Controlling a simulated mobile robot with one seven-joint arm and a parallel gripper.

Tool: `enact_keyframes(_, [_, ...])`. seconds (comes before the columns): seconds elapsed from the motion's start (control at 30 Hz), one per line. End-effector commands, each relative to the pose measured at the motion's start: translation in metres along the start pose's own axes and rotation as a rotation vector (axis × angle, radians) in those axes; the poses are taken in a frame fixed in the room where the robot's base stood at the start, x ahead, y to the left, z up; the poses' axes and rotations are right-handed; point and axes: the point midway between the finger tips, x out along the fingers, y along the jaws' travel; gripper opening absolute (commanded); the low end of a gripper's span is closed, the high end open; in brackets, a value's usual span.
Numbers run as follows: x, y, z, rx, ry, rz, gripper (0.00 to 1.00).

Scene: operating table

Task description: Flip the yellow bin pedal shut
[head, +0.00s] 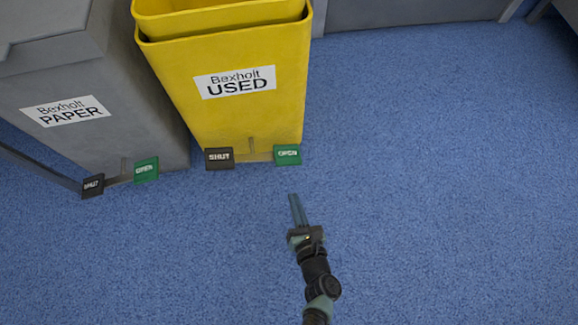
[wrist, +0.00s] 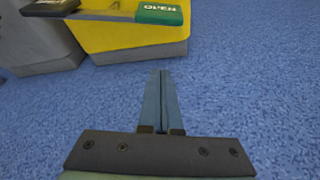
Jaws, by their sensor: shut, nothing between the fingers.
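The yellow bin (head: 225,115), labelled "Bexholt USED", stands on the blue floor in the head view. Its foot bar carries a black SHUT pedal (head: 219,158) on the left and a green OPEN pedal (head: 287,154) on the right. In the wrist view the green pedal (wrist: 160,13) is at the top, with the black pedal (wrist: 48,7) at the top left, partly cut off. My gripper (head: 293,197) is shut and empty over the floor, in front of the green pedal and apart from it. Its fingers (wrist: 161,73) point towards the yellow bin.
A grey bin (head: 120,130) labelled "Bexholt PAPER" stands close on the left, with its own black pedal (head: 92,186) and green pedal (head: 146,169). Grey furniture (head: 410,12) is at the back. The blue floor (head: 450,190) to the right is clear.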

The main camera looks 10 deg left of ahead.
Motion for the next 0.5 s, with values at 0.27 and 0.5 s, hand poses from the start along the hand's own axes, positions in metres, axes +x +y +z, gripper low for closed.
enact_keyframes(0.27, [0.006,0.0,0.0,-0.005,-0.002,0.003,0.0])
enact_keyframes(0.5, [0.046,-0.001,-0.004,-0.008,-0.003,0.005,0.0])
